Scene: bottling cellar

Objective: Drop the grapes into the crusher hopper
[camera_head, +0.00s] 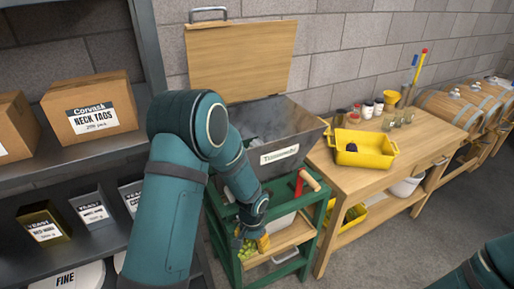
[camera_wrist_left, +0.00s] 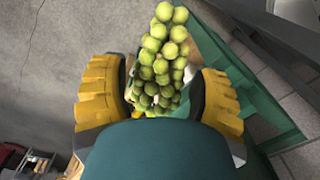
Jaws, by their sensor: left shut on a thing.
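The crusher hopper (camera_head: 308,142) is a grey metal box with a paper label on its front, on a green stand (camera_head: 233,238). Its wooden lid (camera_head: 240,58) stands open against the wall. My left gripper (camera_head: 256,244) is low in front of the stand, below the hopper rim. It is shut on a bunch of green grapes (camera_head: 246,250). In the left wrist view the grapes (camera_wrist_left: 160,60) lie between the two yellow fingers of the left gripper (camera_wrist_left: 160,98). My left arm hides part of the hopper's left side. My right gripper is out of view.
A wooden bench (camera_head: 345,177) at right bears a yellow tub (camera_head: 375,158), jars and glasses. A red part with a wooden handle (camera_head: 311,180) sticks out at the hopper's front. Shelves with boxes (camera_head: 92,108) stand at left. Barrels (camera_head: 445,108) lie at far right.

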